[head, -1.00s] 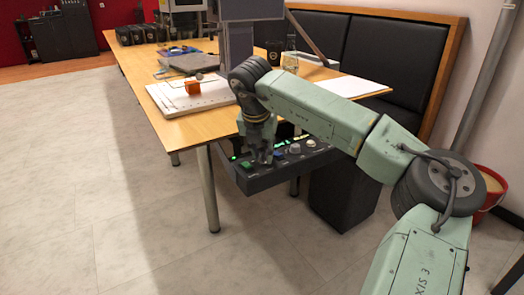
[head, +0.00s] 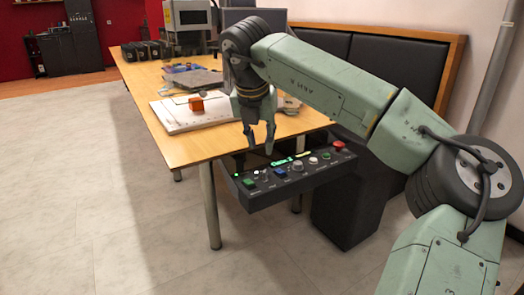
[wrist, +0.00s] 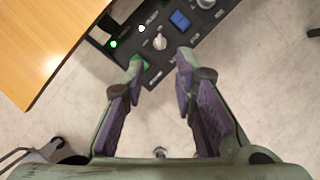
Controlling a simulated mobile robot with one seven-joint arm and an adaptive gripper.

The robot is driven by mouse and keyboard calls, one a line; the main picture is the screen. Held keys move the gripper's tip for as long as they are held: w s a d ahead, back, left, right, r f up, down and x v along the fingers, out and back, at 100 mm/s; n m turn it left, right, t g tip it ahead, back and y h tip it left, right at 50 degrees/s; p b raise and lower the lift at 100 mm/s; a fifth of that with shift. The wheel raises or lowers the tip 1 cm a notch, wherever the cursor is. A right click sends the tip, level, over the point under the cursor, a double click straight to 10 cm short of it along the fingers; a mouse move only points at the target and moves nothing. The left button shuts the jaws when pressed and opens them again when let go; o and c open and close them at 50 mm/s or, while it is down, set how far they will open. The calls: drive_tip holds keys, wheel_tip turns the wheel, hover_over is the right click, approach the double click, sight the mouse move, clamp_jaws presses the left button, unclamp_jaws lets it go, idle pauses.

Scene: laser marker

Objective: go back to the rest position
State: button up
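My gripper (head: 261,144) hangs fingers-down just above the control panel (head: 258,199) at the table's front edge. In the wrist view my gripper (wrist: 158,62) has its two fingers apart with nothing between them. The panel (wrist: 168,70) lies beyond the fingertips there, with a green button (wrist: 139,62), a white knob (wrist: 160,42) and a blue switch (wrist: 179,20). In the head view the fingers look clear of the panel's buttons.
The wooden table (head: 195,148) carries a white board (head: 178,118) with an orange block (head: 196,104) on it. A machine (head: 188,18) stands at the back. A black bench (head: 400,75) is behind my arm. The floor (head: 80,190) at left is clear.

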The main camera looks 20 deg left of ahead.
drive_tip(key=shift+s+r, duration=0.1)
drive_tip(key=shift+r, duration=0.15)
